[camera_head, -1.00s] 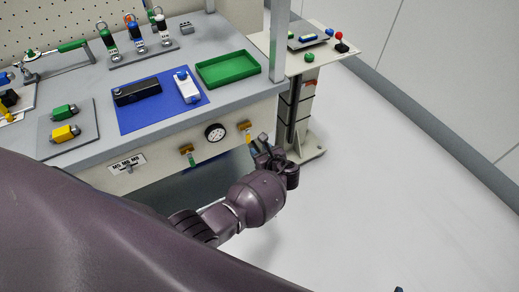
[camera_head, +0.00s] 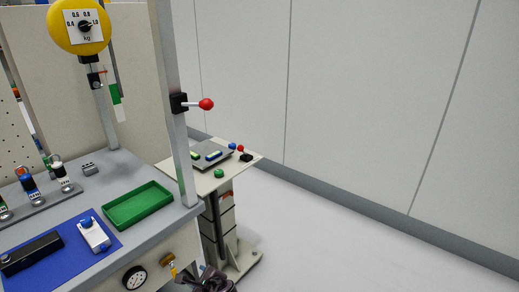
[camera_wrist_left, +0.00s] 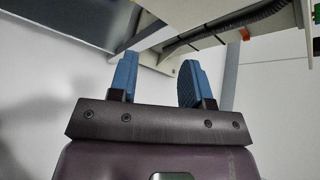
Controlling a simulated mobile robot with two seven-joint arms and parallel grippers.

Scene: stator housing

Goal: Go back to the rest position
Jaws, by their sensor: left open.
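My left gripper (camera_head: 210,280) shows at the bottom edge of the head view, in front of the workbench (camera_head: 185,214), cut off by the frame. In the left wrist view its two blue fingers (camera_wrist_left: 153,82) stand apart with nothing between them, so it is open and empty. Beyond the fingers, the wrist view shows the pale floor and wall and the underside of a bench. My right gripper is in neither view.
On the bench are a green tray (camera_head: 118,221), a blue mat (camera_head: 62,270) with a black part (camera_head: 32,254) and a white part (camera_head: 95,236). A metal post (camera_head: 173,110) rises at the bench corner. A side stand (camera_head: 215,180) is behind. Floor (camera_head: 340,245) at the right is clear.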

